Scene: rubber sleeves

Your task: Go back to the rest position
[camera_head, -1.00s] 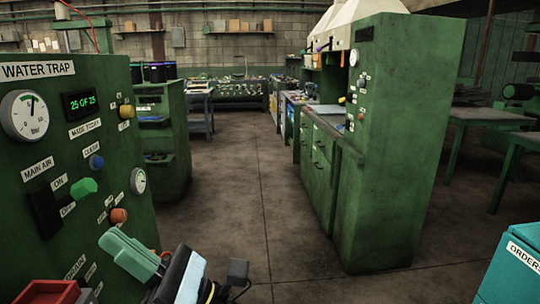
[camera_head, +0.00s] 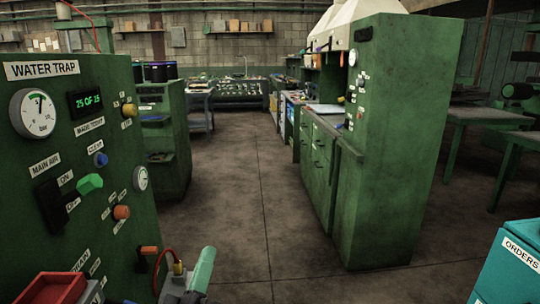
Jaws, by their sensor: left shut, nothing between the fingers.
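My left gripper (camera_head: 206,254) shows at the bottom edge, left of centre. Its teal-sleeved fingers are shut together, point up and hold nothing. A red hose with a brass fitting shows beside its grey body. The gripper is apart from the green water trap panel (camera_head: 70,140), to the right of its lower part. Most of my left arm is below the picture. My right gripper is not in view.
The panel carries a gauge (camera_head: 38,113), a display (camera_head: 85,102) and several knobs. A red tray (camera_head: 50,289) is at bottom left. A green cabinet (camera_head: 395,150) stands right of the clear aisle floor (camera_head: 235,190). A teal orders box (camera_head: 508,265) is at lower right.

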